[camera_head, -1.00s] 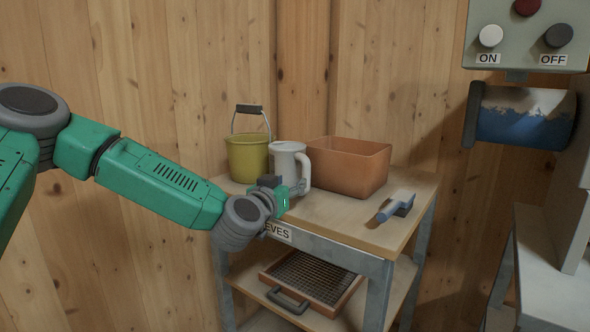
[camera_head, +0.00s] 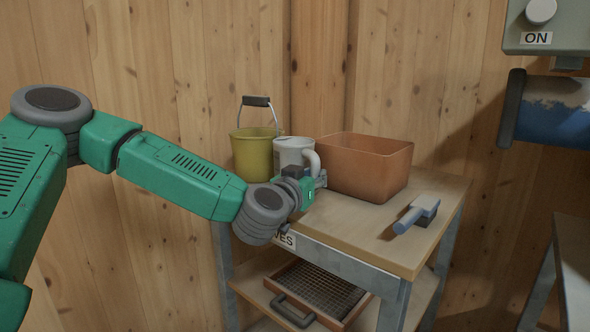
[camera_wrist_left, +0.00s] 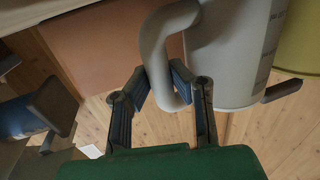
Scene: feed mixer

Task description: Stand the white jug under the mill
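The white jug (camera_head: 291,153) stands upright on the wooden tabletop, between a yellow-green bucket and a terracotta box. Its handle points right, toward the box. My left gripper (camera_head: 314,184) is at the handle, in front of the jug. In the left wrist view, the two finger pads (camera_wrist_left: 160,82) lie on either side of the lower handle and look shut on it; the jug body (camera_wrist_left: 228,50) is beside them. The mill shows only partly at the right edge, as a grey ON panel (camera_head: 560,35) over a blue and white cylinder (camera_head: 556,112). My right gripper is not in view.
The bucket (camera_head: 253,158) and box (camera_head: 365,170) stand close beside the jug. A blue-handled scoop or brush (camera_head: 416,213) lies at the table's right. A sieve (camera_head: 318,290) sits on the lower shelf. A grey stand (camera_head: 574,260) is at right, with a gap between it and the table (camera_head: 395,245).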

